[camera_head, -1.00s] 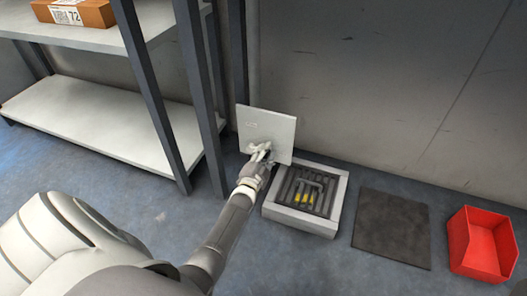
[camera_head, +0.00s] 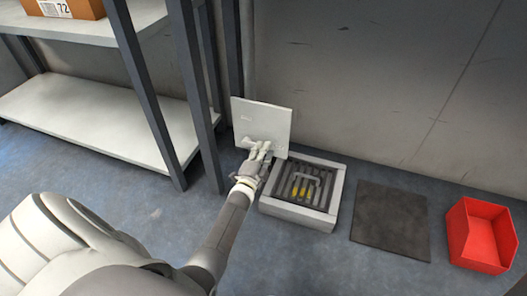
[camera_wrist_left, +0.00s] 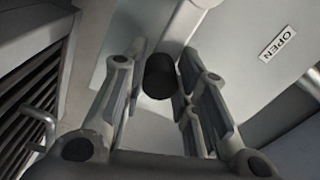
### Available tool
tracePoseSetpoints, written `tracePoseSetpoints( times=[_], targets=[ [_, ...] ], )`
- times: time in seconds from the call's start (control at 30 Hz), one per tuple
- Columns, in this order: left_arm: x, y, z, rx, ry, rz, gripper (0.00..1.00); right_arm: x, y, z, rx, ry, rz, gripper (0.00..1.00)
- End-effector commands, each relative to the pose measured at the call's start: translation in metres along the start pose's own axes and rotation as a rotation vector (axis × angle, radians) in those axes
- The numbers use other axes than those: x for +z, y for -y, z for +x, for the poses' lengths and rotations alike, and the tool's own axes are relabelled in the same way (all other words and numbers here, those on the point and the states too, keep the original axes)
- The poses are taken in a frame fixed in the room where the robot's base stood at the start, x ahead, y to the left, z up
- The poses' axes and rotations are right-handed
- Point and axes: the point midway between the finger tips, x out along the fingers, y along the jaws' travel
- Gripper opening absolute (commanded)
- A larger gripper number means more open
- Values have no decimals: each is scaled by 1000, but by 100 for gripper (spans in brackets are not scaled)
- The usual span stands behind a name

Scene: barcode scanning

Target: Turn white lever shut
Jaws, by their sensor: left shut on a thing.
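My left gripper (camera_head: 259,151) is at the panel's lower front. In the left wrist view its fingers (camera_wrist_left: 160,92) are on either side of a dark round end (camera_wrist_left: 160,75), with a white bar (camera_wrist_left: 189,22) running up beyond it. I take these as the white lever, with the gripper shut on it. Most of the lever is hidden by the fingers in the head view. My right gripper is out of view.
The floor box (camera_head: 333,197) has a dark grate with yellow marks and a handle, close to my left gripper's right. A dark mat (camera_head: 391,220) and a red bin (camera_head: 470,250) lie farther right. A shelf (camera_head: 95,115) with dark posts stands at the left.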

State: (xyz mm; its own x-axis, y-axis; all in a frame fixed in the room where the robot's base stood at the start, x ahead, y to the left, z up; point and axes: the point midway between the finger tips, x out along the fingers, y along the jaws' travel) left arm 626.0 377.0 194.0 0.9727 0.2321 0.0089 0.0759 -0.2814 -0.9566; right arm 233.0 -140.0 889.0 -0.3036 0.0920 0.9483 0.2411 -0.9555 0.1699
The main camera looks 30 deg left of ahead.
Motion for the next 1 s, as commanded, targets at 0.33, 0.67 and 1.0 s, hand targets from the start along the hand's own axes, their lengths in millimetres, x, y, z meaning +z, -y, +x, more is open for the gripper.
tracePoseSetpoints(
  times=[0.33, 0.67, 1.0],
  targets=[
    [0, -7, -2, 15, 4, -8, 44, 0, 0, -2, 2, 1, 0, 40],
    [-1, 4, 0, 6, 3, -2, 44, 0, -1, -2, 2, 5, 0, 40],
    [-16, 48, 0, 5, 0, -2, 44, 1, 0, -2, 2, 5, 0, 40]
  ],
)
